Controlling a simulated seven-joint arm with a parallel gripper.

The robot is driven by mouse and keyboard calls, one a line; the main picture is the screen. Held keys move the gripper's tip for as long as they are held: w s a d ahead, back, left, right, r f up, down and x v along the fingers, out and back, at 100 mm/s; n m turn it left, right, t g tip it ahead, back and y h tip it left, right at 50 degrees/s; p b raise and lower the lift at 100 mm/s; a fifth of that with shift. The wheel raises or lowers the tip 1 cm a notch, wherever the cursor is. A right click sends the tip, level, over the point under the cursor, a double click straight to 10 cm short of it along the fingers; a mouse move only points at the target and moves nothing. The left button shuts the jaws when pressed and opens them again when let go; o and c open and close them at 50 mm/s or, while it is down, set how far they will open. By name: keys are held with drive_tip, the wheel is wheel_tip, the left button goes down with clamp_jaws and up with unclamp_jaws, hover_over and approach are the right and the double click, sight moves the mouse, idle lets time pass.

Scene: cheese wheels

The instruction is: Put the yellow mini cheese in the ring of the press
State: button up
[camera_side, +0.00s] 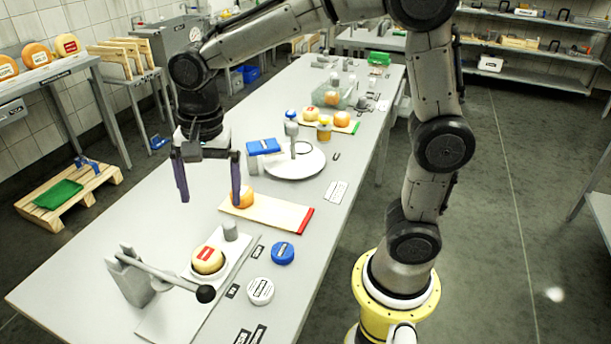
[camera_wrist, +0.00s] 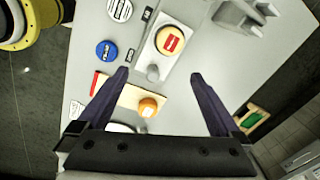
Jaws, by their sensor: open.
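The yellow mini cheese (camera_side: 208,260) with a red label lies on the press (camera_side: 131,277), label up. In the wrist view the cheese (camera_wrist: 170,41) has a pale round rim around it, and it looks seated inside this ring (camera_wrist: 157,41). The press lever with its black knob (camera_side: 206,294) reaches past the front of the cheese in the side view. My gripper (camera_side: 210,200) is open and empty, above the table behind the press, fingers pointing down. In the wrist view nothing is between the fingertips (camera_wrist: 159,75), and the cheese lies beyond them.
An orange cheese (camera_side: 243,196) sits on a wooden board with a red end (camera_side: 270,211), close to one finger in the side view. A small grey cylinder (camera_side: 230,230) stands behind the yellow cheese. A blue lid (camera_side: 283,253) and a white lid (camera_side: 260,291) lie right of the press.

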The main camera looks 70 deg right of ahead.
drive_tip(key=s+d+r+n+t, duration=0.1)
drive_tip(key=s+d+n, duration=0.3)
drive_tip(key=s, duration=0.5)
drive_tip(key=s+d+r+n+t, duration=0.1)
drive_tip(key=s+d+n+t, duration=0.2)
drive_tip(key=s+n, duration=0.5)
drive_tip(key=shift+s+d+r+n+t, duration=0.3)
drive_tip(key=shift+s+d+n, duration=0.1)
drive_tip(key=shift+n, duration=0.4)
